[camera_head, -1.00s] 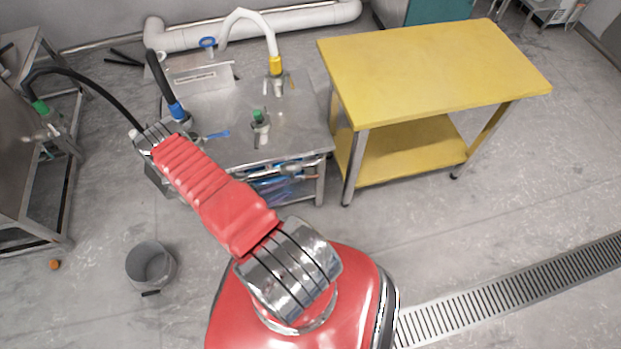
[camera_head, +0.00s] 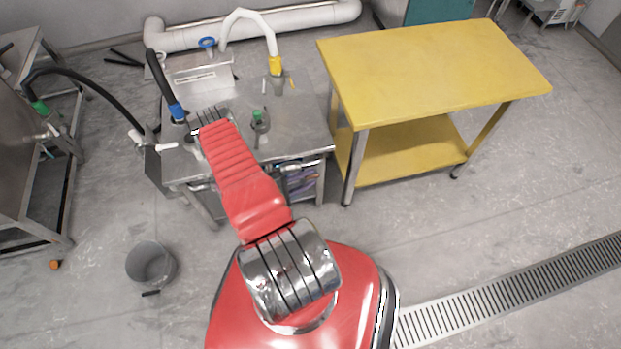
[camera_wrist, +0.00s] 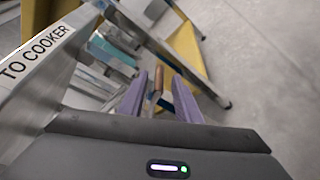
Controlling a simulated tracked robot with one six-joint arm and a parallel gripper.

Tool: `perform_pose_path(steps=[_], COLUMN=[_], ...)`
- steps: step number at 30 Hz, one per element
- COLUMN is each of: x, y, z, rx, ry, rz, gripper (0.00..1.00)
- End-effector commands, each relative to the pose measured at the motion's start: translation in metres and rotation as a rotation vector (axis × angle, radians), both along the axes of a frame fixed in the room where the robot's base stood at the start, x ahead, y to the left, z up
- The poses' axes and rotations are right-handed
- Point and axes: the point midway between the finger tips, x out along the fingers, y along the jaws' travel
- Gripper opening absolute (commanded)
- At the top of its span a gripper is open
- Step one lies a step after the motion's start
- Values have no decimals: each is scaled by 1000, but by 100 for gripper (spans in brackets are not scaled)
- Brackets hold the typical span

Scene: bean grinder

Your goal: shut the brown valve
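In the wrist view a short brown handle (camera_wrist: 157,84), which looks like the brown valve, stands between the two purple fingers of my gripper (camera_wrist: 160,80). The fingers are apart, and I cannot tell whether either touches the handle. The valve's body is not clear, so its turn position cannot be told.
A metal plate marked "TO COOKER" (camera_wrist: 38,55) is close on the left of the wrist view. A yellow table (camera_head: 430,70) stands right of the steel table. Green (camera_head: 258,118), yellow (camera_head: 276,65) and blue (camera_head: 177,110) fittings rise from the steel top. A grey bucket (camera_head: 150,262) stands front left.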

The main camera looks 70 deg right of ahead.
Motion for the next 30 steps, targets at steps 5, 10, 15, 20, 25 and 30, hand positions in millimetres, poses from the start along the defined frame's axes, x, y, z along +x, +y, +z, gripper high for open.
perform_pose_path(steps=[5, 10, 15, 20, 25, 30], x=[-10, -12, -12, -12, -12, -12], y=[-11, -14, -14, -14, -14, -13], z=[-3, -4, -4, -4, -4, -4], rx=[0, -1, -1, -1, -1, 0], ry=[0, -1, -1, -1, -1, 0], rz=[-2, 0, 0, 0, 0, 0], gripper=[30, 30, 30, 22, 10, 0])
